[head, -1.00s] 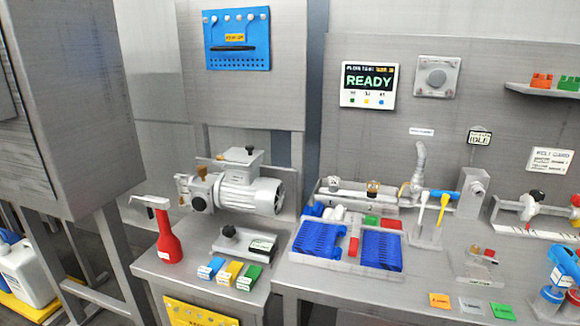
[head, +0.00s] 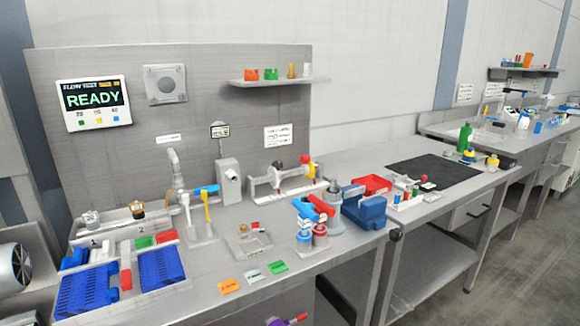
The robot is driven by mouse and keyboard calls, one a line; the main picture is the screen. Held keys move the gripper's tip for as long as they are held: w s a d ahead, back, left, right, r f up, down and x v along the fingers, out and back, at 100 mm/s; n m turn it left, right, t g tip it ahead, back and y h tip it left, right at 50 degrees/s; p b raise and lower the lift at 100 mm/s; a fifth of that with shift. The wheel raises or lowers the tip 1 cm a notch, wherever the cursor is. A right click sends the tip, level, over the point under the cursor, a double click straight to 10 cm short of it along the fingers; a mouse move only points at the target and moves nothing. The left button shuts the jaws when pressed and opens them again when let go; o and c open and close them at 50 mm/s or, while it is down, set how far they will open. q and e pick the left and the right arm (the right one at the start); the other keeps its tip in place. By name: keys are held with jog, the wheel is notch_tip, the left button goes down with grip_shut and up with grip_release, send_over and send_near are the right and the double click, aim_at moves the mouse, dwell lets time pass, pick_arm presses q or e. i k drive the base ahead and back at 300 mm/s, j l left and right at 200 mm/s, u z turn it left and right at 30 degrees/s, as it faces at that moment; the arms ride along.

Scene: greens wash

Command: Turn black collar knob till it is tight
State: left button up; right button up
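A small black knob (head: 305,160) sits on top of a grey bench fixture (head: 290,182) near the back panel, beside a red knob (head: 277,165). I cannot tell whether this is the collar knob, or whether it is tight. A dark round piece (head: 396,235) is at the front corner of the bench. Part of the grey motor (head: 14,272) shows at the left edge; the black knobs seen near it earlier are out of view. Neither of my grippers is in view.
Blue racks (head: 160,268) lie at the front left. Orange, white and green cards (head: 253,275) lie at the front edge. Blue and red bottles (head: 318,228) and a blue bin (head: 364,212) stand right of centre. A screen (head: 93,103) reads READY.

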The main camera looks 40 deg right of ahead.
aim_at(278, 164)
jog(key=z, duration=1.1)
jog(key=i+l+u, duration=0.15)
jog(key=l+u, duration=0.3)
jog(key=l, duration=0.15)
jog(key=l+u, duration=0.4)
jog(key=l, duration=0.2)
